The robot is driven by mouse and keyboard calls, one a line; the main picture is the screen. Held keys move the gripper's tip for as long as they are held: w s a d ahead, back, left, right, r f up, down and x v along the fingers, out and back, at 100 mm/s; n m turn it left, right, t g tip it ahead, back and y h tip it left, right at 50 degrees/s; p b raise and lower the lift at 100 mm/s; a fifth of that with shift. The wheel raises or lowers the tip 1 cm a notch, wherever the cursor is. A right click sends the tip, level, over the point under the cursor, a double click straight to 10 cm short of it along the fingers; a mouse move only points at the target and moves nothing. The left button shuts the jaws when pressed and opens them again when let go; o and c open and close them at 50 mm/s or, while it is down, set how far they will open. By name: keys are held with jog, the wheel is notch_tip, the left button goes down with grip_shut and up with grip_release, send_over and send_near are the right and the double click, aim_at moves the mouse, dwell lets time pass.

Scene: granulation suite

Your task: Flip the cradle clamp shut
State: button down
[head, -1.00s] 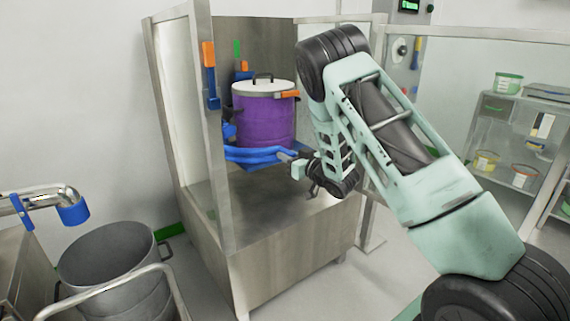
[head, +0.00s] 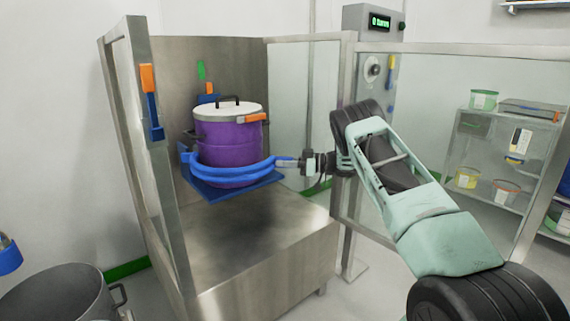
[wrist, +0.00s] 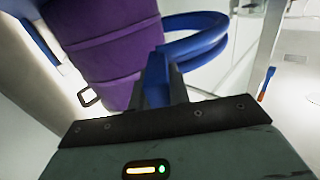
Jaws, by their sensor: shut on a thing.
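The purple drum (head: 225,150) stands upright with its white lid on a blue cradle plate (head: 212,196) inside the steel enclosure. The blue cradle clamp (head: 232,172) curves around the drum's lower front. My gripper (head: 292,161) is at the clamp's right end and is shut on its blue handle. In the wrist view my gripper (wrist: 160,90) holds the blue handle, with the clamp's blue double band (wrist: 197,45) beyond and the purple drum (wrist: 112,45) to the left. The clamp's far side is hidden behind the drum.
The enclosure's left post (head: 152,170) carries an orange-and-blue latch (head: 150,100). A clear panel (head: 440,130) stands at the right, with a control box (head: 375,35) behind it. A grey bin (head: 62,295) is at lower left.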

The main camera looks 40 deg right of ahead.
jog(key=shift+w+d, duration=0.4)
jog(key=shift+w, duration=0.05)
jog(key=c, duration=1.3)
grip_release()
notch_tip(320, 180, up, 10)
jog(key=shift+p, duration=0.7)
